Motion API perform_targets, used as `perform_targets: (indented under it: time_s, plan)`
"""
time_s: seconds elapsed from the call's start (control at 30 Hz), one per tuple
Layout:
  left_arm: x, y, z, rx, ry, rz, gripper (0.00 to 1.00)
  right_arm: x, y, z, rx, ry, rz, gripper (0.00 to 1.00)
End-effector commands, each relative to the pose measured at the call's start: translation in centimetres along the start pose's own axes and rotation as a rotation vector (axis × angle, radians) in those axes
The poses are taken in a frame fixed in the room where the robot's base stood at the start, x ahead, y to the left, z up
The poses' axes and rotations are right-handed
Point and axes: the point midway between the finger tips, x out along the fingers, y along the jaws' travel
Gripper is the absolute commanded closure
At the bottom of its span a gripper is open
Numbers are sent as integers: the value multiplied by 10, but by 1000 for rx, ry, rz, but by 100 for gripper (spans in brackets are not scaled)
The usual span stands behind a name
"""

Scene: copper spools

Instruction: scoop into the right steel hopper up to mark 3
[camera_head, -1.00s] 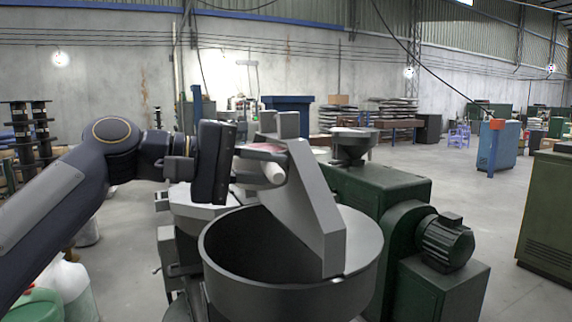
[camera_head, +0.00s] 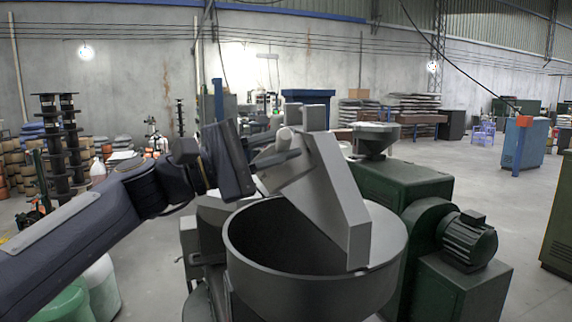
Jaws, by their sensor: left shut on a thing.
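A large grey round hopper (camera_head: 240,262) stands open in the front middle. Its inner wall shows dark; I see no marks or fill level in it. A grey angular scoop (camera_head: 335,190) is tilted over it, its lower end reaching down inside the far right rim. Whether they touch I cannot tell. My left gripper (camera_head: 275,158) is shut on the scoop at its upper left, near a pale round handle (camera_head: 285,138). The scoop's contents are hidden. A smaller grey hopper (camera_head: 376,140) stands behind, on a green machine. My right gripper is not in view.
The green machine (camera_head: 405,180) with its motor (camera_head: 468,240) stands close on the right of the large hopper. White and green containers (camera_head: 100,285) stand at lower left. Spool stacks (camera_head: 70,150) are at far left. Open floor lies at right.

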Motion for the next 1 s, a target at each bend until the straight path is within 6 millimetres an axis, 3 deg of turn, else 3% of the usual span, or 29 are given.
perform_targets:
  time_s: [0.23, 0.6, 1.0]
  plan:
    - [-12, 24, -9, -283, -47, 233, 100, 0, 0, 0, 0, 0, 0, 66]
    - [-39, 28, -41, -578, -95, 477, 100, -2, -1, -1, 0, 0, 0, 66]
    - [-61, 17, -70, -754, -129, 626, 100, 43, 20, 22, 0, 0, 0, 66]
